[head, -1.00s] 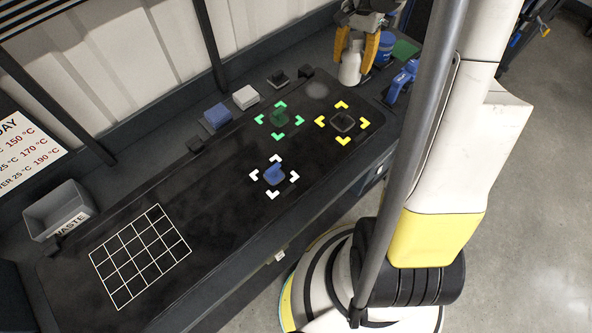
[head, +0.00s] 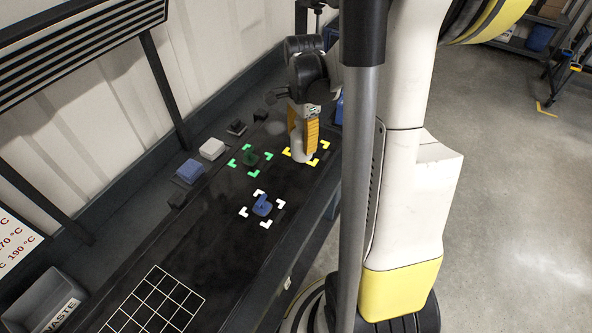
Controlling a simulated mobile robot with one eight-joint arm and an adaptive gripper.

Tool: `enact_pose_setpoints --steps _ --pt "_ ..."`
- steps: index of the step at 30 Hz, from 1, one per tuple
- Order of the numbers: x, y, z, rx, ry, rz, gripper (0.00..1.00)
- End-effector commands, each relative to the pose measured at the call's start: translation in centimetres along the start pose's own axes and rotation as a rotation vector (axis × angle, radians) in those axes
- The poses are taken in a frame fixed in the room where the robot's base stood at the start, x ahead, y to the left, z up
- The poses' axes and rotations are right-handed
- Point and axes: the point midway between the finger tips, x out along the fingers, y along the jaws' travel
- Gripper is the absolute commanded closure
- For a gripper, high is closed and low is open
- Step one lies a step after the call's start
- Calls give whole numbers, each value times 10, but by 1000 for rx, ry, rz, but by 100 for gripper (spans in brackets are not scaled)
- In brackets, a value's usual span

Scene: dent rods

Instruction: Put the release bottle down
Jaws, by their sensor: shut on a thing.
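My gripper (head: 304,130), with orange fingers, points down at the back right of the dark bench top. It is shut on the white release bottle (head: 302,155). The bottle is roughly upright, with its upper part hidden between the fingers. I cannot tell whether the base touches the surface. A pale round patch (head: 275,128) lies on the bench to the left of the gripper.
Green marks frame a dark green piece (head: 251,158); white marks frame a blue piece (head: 262,206). A blue block (head: 190,171) and a white block (head: 212,149) stand along the back. A white grid (head: 156,302) and a grey waste bin (head: 42,300) are at lower left.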

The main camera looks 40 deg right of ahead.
Motion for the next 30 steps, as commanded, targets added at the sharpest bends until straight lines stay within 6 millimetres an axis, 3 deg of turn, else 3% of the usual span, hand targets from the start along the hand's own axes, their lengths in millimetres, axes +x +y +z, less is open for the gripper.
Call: enact_pose_setpoints --steps 3,7,11,18,29,30 --pt "16 14 19 -3 0 0 88" --pt "23 22 30 -3 0 0 88" --pt "29 24 32 -1 0 0 88" --pt "64 24 32 -2 0 0 88" --pt "68 24 32 -2 0 0 88" --pt "68 24 32 -2 0 0 42"
